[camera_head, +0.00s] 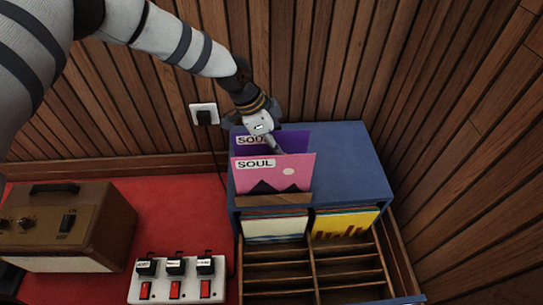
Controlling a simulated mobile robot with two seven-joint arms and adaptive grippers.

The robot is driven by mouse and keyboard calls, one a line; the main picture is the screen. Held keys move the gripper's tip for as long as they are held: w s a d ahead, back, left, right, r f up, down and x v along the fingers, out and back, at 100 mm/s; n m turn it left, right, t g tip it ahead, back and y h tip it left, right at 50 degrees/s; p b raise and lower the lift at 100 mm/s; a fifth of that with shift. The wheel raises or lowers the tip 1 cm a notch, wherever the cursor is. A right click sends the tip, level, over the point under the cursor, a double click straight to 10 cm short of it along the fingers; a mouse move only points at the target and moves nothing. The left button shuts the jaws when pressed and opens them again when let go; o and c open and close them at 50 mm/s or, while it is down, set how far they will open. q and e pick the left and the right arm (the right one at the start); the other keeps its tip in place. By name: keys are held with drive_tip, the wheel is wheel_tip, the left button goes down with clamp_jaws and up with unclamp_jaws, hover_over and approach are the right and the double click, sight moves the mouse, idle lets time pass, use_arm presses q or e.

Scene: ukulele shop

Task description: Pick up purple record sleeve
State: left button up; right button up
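The purple record sleeve (297,141), partly lettered "SOUL", stands upright behind a pink record sleeve (300,172) on top of the blue cabinet (349,164). The pink sleeve hides its lower part. My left gripper (277,148) points down at the purple sleeve's top edge, near its middle. One finger shows in front of the purple sleeve and behind the pink one. The other finger is hidden, so I cannot tell whether the gripper is open or shut on the sleeve. My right gripper is not in view.
A wooden holder (273,200) fronts the sleeves. Below are record slots with more sleeves (345,223). A brown amplifier (66,226) and a white switch box (176,290) are on the red surface (180,211) at left. Wood-panelled walls stand close behind and right. The cabinet top's right side is clear.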

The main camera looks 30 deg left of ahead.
use_arm(q)
drive_tip(key=shift+f, duration=0.25)
clamp_jaws()
idle(0.3)
